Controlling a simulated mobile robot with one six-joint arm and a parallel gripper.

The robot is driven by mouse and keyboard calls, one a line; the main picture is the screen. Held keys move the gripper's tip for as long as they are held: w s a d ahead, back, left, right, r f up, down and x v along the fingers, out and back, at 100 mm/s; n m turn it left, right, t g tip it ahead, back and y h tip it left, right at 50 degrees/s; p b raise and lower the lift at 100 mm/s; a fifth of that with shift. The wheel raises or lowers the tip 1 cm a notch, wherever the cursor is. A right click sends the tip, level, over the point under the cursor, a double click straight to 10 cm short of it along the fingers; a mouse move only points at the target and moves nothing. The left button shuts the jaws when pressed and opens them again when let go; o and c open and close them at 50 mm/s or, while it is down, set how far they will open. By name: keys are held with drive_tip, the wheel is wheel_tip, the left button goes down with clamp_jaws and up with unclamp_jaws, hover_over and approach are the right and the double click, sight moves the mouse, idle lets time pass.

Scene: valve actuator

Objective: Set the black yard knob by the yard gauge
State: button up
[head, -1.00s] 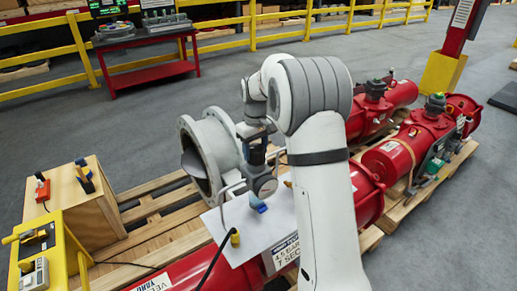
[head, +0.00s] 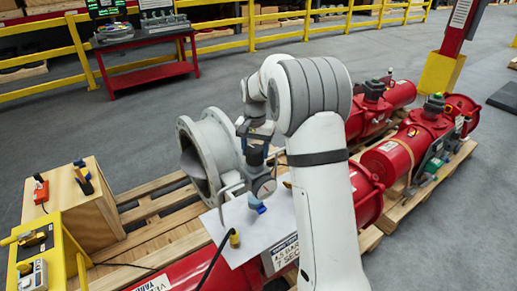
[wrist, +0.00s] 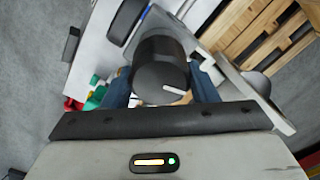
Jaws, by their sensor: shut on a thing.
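The black knob (wrist: 162,72) is round with a white pointer line on its face, which points roughly to the right in the wrist view. My gripper (wrist: 162,86) has its blue fingers on both sides of the knob and is shut on it. In the head view my gripper (head: 257,160) points down over the white panel, and the knob is hidden there. A round gauge (head: 265,188) sits just below the gripper in the head view. Its face is partly covered and its reading is too small to tell.
A grey flanged pipe (head: 203,150) stands close left of my gripper. The white panel (head: 262,222) carries a blue-handled valve (head: 257,208) and a yellow-ended cable (head: 234,239). Red cylinders (head: 408,150) lie to the right. A wooden box (head: 80,205) and yellow stand (head: 65,250) are at left.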

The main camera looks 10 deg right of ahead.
sight(255, 147)
drive_tip(key=shift+w+r+m, duration=0.15)
drive_tip(key=shift+r+m, duration=0.1)
drive_tip(key=shift+m, duration=0.95)
drive_tip(key=o, duration=1)
drive_tip(key=shift+f, duration=0.2)
drive_tip(key=shift+c, duration=0.2)
drive_tip(key=shift+r+b, duration=0.3)
drive_tip(key=shift+r, duration=3.6)
